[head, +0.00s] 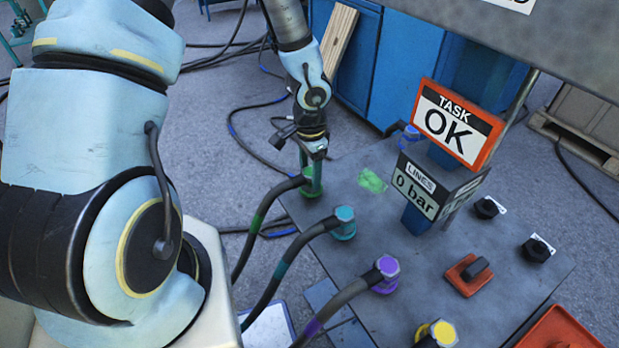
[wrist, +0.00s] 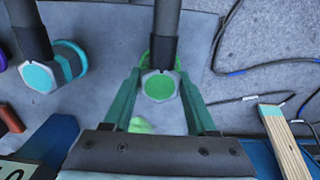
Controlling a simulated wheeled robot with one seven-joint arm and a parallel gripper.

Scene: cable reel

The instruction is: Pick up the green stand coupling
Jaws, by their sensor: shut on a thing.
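The green coupling (head: 311,186) stands at the far left corner of the grey bench top, with a black hose banded in green running from it. In the wrist view the green coupling (wrist: 159,86) shows its green hexagonal end between the fingers. My gripper (head: 311,172) points down and is shut on the green coupling; in the wrist view its two green fingers (wrist: 160,92) flank it. The coupling appears to be at its place on the bench; I cannot tell whether it is raised.
A teal coupling (head: 345,222), a purple coupling (head: 387,272) and a yellow coupling (head: 440,333) line the bench edge, with hoses at left. A "TASK OK" sign (head: 455,125) and a "0 bar" display (head: 420,192) stand right. A green smear (head: 372,181) marks the bench.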

